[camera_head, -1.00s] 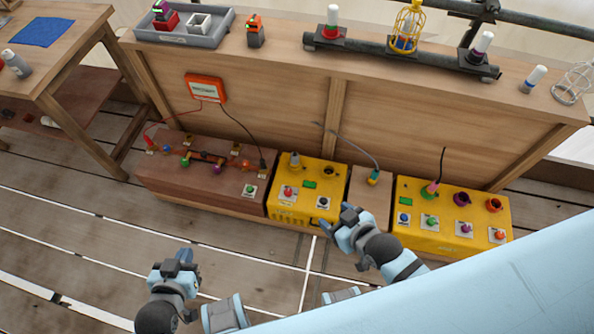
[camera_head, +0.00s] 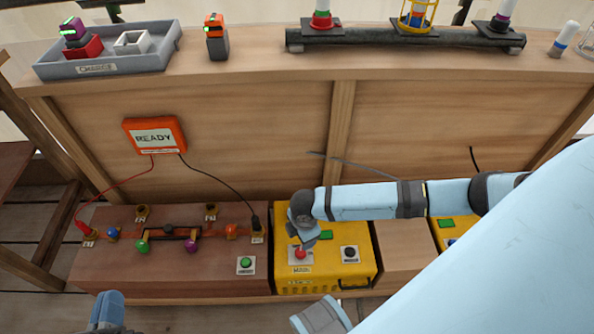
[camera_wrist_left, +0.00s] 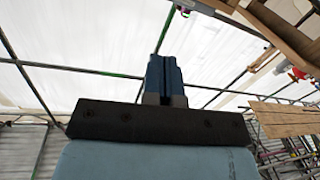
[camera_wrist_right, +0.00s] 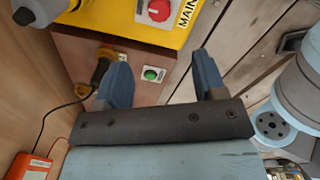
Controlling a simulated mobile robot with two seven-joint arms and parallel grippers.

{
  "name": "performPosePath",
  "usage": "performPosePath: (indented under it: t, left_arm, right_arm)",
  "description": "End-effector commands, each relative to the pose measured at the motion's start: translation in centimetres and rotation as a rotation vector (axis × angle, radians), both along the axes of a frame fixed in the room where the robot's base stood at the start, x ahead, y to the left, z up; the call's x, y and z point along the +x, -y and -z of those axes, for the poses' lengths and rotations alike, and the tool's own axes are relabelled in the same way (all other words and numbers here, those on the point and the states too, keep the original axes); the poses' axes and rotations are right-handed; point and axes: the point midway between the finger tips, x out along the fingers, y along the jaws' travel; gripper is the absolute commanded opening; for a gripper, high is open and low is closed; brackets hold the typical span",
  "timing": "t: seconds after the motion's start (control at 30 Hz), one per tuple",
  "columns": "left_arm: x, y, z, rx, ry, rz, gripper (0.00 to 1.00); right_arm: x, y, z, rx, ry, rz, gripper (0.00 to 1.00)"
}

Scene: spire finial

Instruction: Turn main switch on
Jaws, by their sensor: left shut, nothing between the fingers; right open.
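The main switch (camera_head: 300,254) is a red knob on a white plate, on the front left of a yellow box (camera_head: 318,275), above a MAIN label. It also shows in the right wrist view (camera_wrist_right: 158,10), beyond my fingertips. My right gripper (camera_wrist_right: 161,65) is open and empty. In the head view its hand hangs over the yellow box, just above the switch, apart from it as far as I can tell. My left gripper (camera_head: 108,308) is low at the left, away from the boxes. In the left wrist view its fingers (camera_wrist_left: 163,65) are shut together with nothing between.
A brown box (camera_head: 130,275) with a green button (camera_head: 245,264) stands left of the yellow box. A black knob (camera_head: 349,253) is right of the switch. An orange READY display (camera_head: 155,136) hangs on the wooden panel. My right arm covers another yellow box.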

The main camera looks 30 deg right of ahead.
Motion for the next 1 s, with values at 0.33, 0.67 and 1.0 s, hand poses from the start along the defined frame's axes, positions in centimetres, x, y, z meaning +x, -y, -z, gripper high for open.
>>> performPosePath:
  t: [0.33, 0.67, 1.0]
  left_arm:
    - [-0.2, 1.2, -3.2, -0.106, 0.163, 0.038, 0.00]
    - [-0.1, 1.7, -1.0, -0.099, 0.113, 0.075, 0.00]
    - [0.0, 1.9, 0.2, -0.077, 0.064, 0.089, 0.00]
  right_arm:
    - [0.3, 0.2, 5.6, -0.006, -0.007, -0.003, 0.64]
    - [0.6, 0.2, 12.0, -0.007, -0.004, -0.004, 0.64]
    - [0.7, 0.2, 13.8, -0.006, -0.003, -0.003, 0.64]
